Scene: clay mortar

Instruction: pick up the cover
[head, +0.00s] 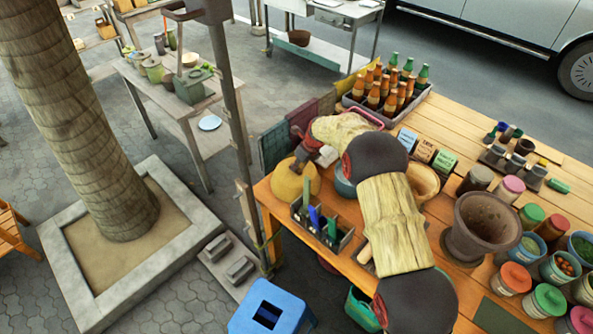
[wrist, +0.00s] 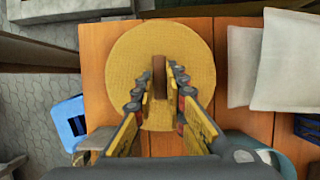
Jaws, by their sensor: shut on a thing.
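The cover (wrist: 135,55) is a round, yellow, woven-looking lid with a brown upright handle. In the wrist view it lies right below my gripper (wrist: 160,82), whose two fingers stand on either side of the handle (wrist: 159,68) and are shut on it. In the head view the cover (head: 287,182) shows as a yellow dome by the table's left corner. My gripper (head: 306,160) is over its top, and my arm hides part of the area behind. I cannot tell whether the cover rests on the table or hangs just above it.
The wooden table (head: 522,127) holds a divided tray (head: 345,240) close to the cover, a crate of bottles (head: 378,105), a large clay mortar (head: 480,225) and several lidded pots. A metal post (head: 232,90) stands left of the cover. A blue stool (head: 268,310) is below.

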